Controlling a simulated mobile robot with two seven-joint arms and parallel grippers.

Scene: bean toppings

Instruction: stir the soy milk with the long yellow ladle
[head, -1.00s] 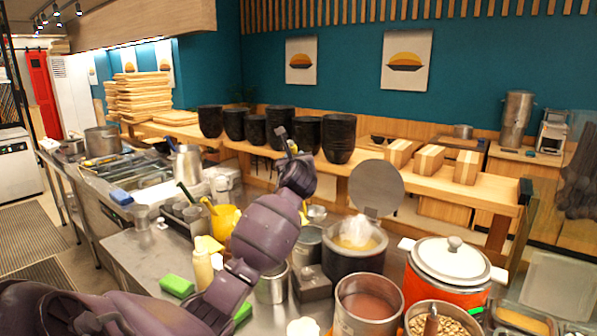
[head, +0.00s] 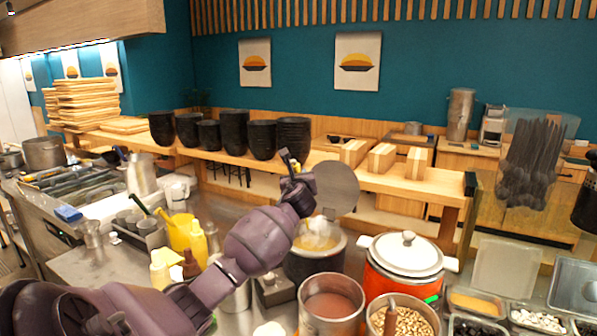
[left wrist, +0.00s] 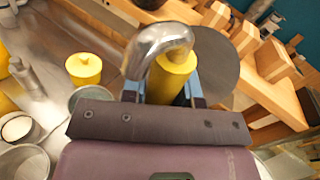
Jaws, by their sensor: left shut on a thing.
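My left gripper (head: 292,166) is raised above the counter, in front of the round grey lid and up from the steaming pot. In the left wrist view its jaws (left wrist: 165,92) are shut on the yellow handle of the ladle (left wrist: 173,72), which has a curved metal hook at its end. The ladle's bowl is hidden. A dark pot (head: 334,262) with steaming pale yellow contents (head: 318,240) stands below and right of the gripper; I cannot tell for sure that this is the soy milk. My right gripper is not in view.
A steel pot of brownish liquid (head: 332,301), a pot of beans (head: 404,321) and a lidded orange cooker (head: 403,266) stand close by. The round lid (head: 338,189) stands up behind the steaming pot.

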